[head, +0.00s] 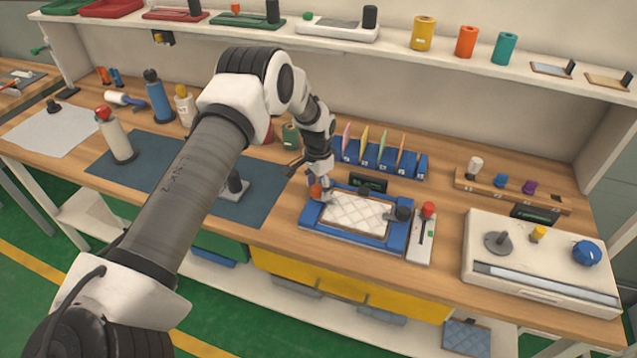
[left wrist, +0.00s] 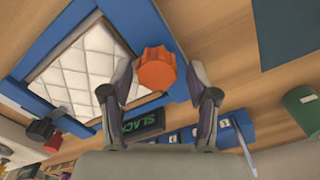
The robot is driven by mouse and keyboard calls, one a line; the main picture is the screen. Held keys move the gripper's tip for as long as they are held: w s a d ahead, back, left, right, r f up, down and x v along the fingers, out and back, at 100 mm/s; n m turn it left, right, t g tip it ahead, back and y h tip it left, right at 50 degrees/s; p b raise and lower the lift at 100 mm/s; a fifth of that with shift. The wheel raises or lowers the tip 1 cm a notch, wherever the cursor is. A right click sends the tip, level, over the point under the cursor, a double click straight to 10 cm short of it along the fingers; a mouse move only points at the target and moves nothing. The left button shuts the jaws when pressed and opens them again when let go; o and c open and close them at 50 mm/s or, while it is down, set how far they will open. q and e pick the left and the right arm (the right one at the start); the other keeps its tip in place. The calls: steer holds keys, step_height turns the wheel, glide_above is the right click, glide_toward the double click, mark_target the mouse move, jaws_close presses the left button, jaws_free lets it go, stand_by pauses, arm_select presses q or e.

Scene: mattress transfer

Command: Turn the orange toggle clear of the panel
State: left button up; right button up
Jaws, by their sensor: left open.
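The orange toggle (head: 316,191) is a ridged knob on the left corner of a blue frame (head: 313,221). A white quilted panel (head: 357,215) lies in the frame. My left gripper (head: 314,184) is at the toggle, hiding part of it in the head view. In the left wrist view, the toggle (left wrist: 155,70) shows between the open fingers of my left gripper (left wrist: 160,78). The panel (left wrist: 88,72) is beside it. I cannot tell whether a finger touches the toggle. My right gripper is out of view.
A red-handled lever box (head: 421,240) is close on the right. A blue rack (head: 376,160) with colored cards stands behind.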

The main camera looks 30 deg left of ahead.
arm_select(q)
steer(key=shift+s+d+r, duration=0.1)
steer(key=shift+s+r, duration=0.1)
steer(key=shift+s, duration=0.05)
steer(key=shift+s+r, duration=0.15)
steer(key=c, duration=0.6)
jaws_close()
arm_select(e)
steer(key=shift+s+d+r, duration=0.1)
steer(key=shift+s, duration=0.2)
